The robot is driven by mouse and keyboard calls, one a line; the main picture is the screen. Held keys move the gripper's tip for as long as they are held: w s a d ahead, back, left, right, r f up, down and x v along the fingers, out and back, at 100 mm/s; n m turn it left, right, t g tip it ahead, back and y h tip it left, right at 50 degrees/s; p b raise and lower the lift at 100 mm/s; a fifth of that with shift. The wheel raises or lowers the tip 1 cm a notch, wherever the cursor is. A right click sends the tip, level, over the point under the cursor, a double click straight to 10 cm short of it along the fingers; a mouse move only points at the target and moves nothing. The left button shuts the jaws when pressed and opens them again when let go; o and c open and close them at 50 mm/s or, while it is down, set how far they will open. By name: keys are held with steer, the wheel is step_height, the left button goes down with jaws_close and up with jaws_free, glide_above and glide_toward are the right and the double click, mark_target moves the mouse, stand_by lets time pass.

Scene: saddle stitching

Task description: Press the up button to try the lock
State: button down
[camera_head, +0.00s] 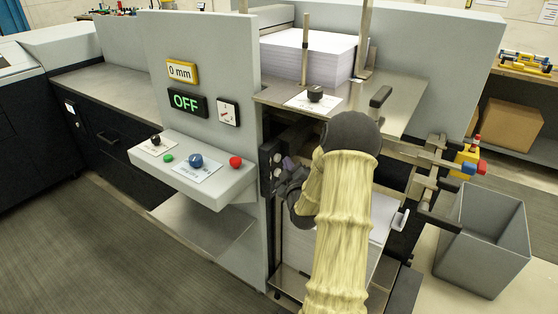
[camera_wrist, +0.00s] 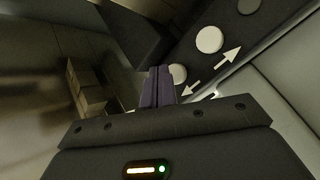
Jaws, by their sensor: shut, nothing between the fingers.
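A dark button panel (camera_head: 268,168) stands upright at the edge of the grey machine wall, facing my arm. In the wrist view the panel (camera_wrist: 222,68) carries two white round buttons. One button (camera_wrist: 209,40) has a white arrow pointing to the picture's upper right. The other button (camera_wrist: 178,73) has an arrow pointing to the lower left, and the fingers partly cover it. I cannot tell surely which arrow means up. My gripper (camera_wrist: 157,72) is shut and empty, its tips close to the lower-left button; contact is not clear. In the head view my gripper (camera_head: 289,163) is beside the panel, partly hidden by my arm.
A sign reads OFF (camera_head: 187,103), below a 0 mm display (camera_head: 181,71). A console ledge (camera_head: 205,185) holds coloured buttons and a knob. Paper stacks lie above (camera_head: 315,55) and below (camera_head: 301,249) around my arm. Metal rails and a grey bin (camera_head: 482,240) stand at right.

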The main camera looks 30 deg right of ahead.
steer(key=shift+s, duration=0.1)
steer(key=s, duration=0.1)
steer(key=s+d+b, duration=0.1)
steer(key=s, duration=0.1)
steer(key=s+d, duration=0.1)
steer(key=shift+s+b, duration=0.2)
steer(key=shift+b, duration=0.1)
stand_by(0.4)
steer(key=shift+a, duration=0.1)
stand_by(0.5)
